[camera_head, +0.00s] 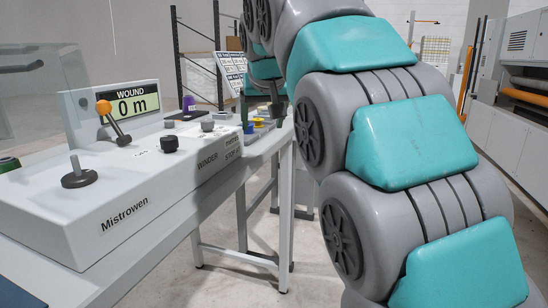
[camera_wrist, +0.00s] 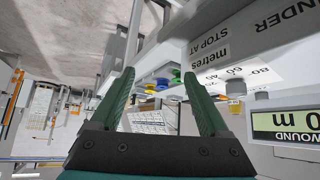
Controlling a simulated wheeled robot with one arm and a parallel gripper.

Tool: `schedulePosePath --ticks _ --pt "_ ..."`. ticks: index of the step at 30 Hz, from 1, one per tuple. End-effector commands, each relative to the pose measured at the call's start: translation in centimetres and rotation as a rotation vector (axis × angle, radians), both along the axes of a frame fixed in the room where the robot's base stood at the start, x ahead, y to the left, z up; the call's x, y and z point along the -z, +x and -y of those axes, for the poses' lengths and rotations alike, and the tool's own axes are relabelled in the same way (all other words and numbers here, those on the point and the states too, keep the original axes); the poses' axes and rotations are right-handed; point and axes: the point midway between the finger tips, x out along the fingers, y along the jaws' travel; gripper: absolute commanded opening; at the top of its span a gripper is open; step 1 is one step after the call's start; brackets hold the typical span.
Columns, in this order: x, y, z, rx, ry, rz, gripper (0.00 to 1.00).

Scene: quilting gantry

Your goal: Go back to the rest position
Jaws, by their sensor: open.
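My gripper (camera_head: 261,112) hangs at the far end of the white control console (camera_head: 130,215) in the head view. Its two dark green fingers are apart in the wrist view (camera_wrist: 159,74), with nothing between them. Small blue and yellow pieces (camera_head: 258,123) lie by the fingers at the far end of the table; in the wrist view, blue, green and yellow pieces (camera_wrist: 163,83) show beyond the fingertips. I cannot tell whether the fingers touch anything. My arm's grey and teal links fill the right of the head view.
The console carries a lever with an orange ball (camera_head: 103,107), a grey lever (camera_head: 76,167), black knobs (camera_head: 169,144) and a display reading 0 m (camera_head: 134,106). A purple spool (camera_head: 188,103) stands behind. A large machine (camera_head: 520,100) stands at the right. Bare floor shows below the table.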

Motion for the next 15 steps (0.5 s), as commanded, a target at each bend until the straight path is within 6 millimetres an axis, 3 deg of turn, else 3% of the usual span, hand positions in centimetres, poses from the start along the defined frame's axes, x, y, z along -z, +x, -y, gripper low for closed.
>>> schedulePosePath --ticks 8,15 --pt "3.2 -1.9 3.0 0.033 -0.021 -0.078 0.79" --pt "8.5 -5.7 7.1 0.075 -0.044 -0.204 0.79"
